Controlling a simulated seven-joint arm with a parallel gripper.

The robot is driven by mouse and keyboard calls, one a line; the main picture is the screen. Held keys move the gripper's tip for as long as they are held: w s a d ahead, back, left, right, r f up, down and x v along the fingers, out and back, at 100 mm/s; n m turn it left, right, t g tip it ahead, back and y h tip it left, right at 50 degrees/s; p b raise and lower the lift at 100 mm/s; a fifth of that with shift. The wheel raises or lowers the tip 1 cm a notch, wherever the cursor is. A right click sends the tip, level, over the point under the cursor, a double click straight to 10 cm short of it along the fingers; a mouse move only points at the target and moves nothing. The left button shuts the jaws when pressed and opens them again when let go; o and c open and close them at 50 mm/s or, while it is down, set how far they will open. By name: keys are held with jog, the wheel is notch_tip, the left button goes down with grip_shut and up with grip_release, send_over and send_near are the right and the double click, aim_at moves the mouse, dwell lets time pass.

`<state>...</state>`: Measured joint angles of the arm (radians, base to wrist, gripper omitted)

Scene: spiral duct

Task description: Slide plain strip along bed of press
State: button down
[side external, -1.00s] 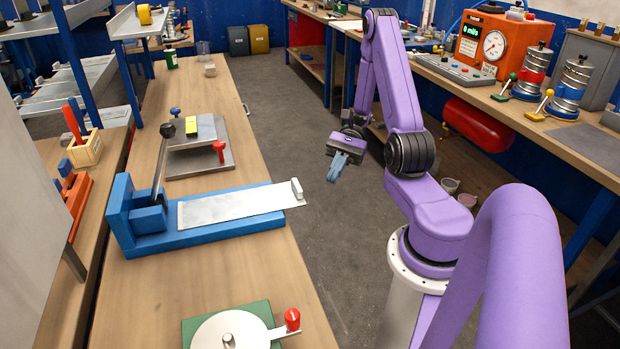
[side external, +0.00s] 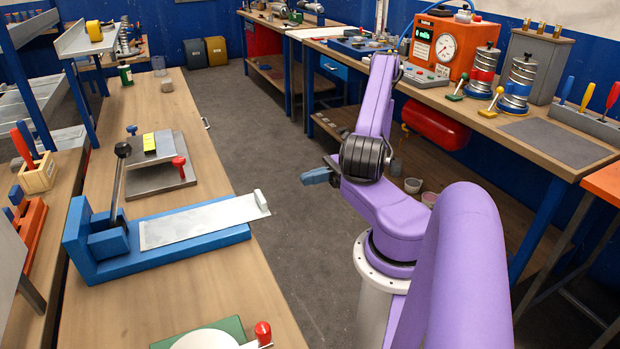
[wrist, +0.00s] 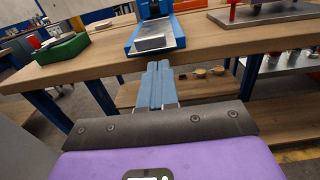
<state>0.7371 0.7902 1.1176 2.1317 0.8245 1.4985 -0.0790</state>
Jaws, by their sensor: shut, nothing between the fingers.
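The plain strip (side external: 200,222) is a flat pale metal piece with a raised tab (side external: 261,199) at its right end. It lies on the blue bed of the press (side external: 190,248), and the tab end sticks out past the bed toward the aisle. My gripper (side external: 306,177) is over the aisle, right of the tab and apart from it, fingers pointing left toward the bench. In the wrist view my gripper (wrist: 160,68) shows its blue fingers together and empty, just below the tab end of the strip (wrist: 153,44) in the picture.
The press lever (side external: 118,185) stands upright at the left end. A grey plate fixture with a red knob (side external: 179,162) sits behind the press. A green-based disc fixture (side external: 215,338) is in front. The aisle floor (side external: 265,145) between benches is clear.

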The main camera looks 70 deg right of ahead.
send_near(254, 193)
jog(key=x, duration=0.5)
jog(key=shift+s+a+r, duration=0.15)
jog(key=shift+a+r, duration=0.05)
jog(key=x, duration=0.7)
jog(key=shift+a, duration=0.1)
dwell(0.3)
